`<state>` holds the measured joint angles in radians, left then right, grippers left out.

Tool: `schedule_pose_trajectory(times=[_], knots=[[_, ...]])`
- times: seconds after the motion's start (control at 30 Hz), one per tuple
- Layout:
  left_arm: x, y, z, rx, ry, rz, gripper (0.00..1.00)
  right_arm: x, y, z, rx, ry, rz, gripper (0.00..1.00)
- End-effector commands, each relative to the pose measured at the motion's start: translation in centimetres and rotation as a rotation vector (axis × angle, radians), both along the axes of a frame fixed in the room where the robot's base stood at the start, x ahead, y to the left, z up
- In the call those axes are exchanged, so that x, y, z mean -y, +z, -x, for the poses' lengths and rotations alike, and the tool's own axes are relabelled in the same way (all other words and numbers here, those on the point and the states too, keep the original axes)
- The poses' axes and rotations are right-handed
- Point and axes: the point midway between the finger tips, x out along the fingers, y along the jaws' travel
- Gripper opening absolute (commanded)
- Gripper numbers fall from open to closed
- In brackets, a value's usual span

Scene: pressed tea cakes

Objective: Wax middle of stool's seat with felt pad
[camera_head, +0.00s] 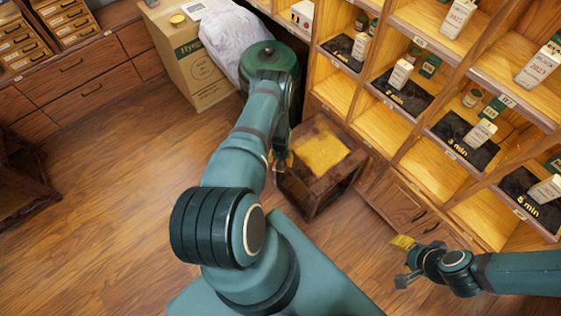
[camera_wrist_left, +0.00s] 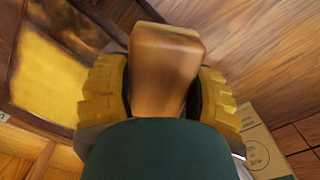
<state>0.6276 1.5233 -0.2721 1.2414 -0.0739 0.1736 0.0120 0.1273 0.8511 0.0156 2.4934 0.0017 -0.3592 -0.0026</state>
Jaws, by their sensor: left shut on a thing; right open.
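The stool (camera_head: 297,181) stands on the floor in front of the shelves, with a dark brown seat and a yellow patch (camera_head: 322,153) in the middle of it. The patch also shows at the left of the left wrist view (camera_wrist_left: 42,75). My left gripper (camera_head: 284,163) is beside the stool's left edge, mostly behind my arm. In the left wrist view its yellow fingers are shut on a smooth brown block (camera_wrist_left: 165,60), seemingly the felt pad's wooden handle. Any felt face is hidden. My right gripper (camera_head: 403,262) is open and empty, right of the stool and apart from it.
Lit shelves (camera_head: 437,168) with small boxes and dark mats rise close behind and right of the stool. A cardboard box (camera_head: 188,55) and a white cloth bag (camera_head: 226,35) stand at the back. Drawers (camera_head: 90,75) line the back left. The wooden floor at left is clear.

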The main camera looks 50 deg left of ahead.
Motion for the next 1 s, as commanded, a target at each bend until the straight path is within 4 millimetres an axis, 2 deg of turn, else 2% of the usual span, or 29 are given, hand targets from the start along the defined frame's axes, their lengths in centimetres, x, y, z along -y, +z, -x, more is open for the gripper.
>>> schedule_pose_trajectory(times=[0.1, 0.47, 0.8, 1.0], knots=[[0.0, 1.0, 0.0, 0.000, 0.000, 0.000, 0.16, 0.0, 0.7, 0.0, 0.000, 0.000, 0.000, 0.47], [0.0, 1.1, 0.0, 0.000, 0.000, 0.000, 0.16, 0.0, 0.7, 0.0, 0.000, 0.000, 0.000, 0.47], [0.0, 3.8, -0.1, 0.001, 0.000, -0.001, 0.16, 0.0, 2.6, 0.0, 0.000, 0.000, 0.000, 0.47], [0.0, 4.0, 0.0, 0.001, 0.000, -0.001, 0.16, 0.0, 2.7, 0.0, 0.000, 0.000, 0.000, 0.47]])
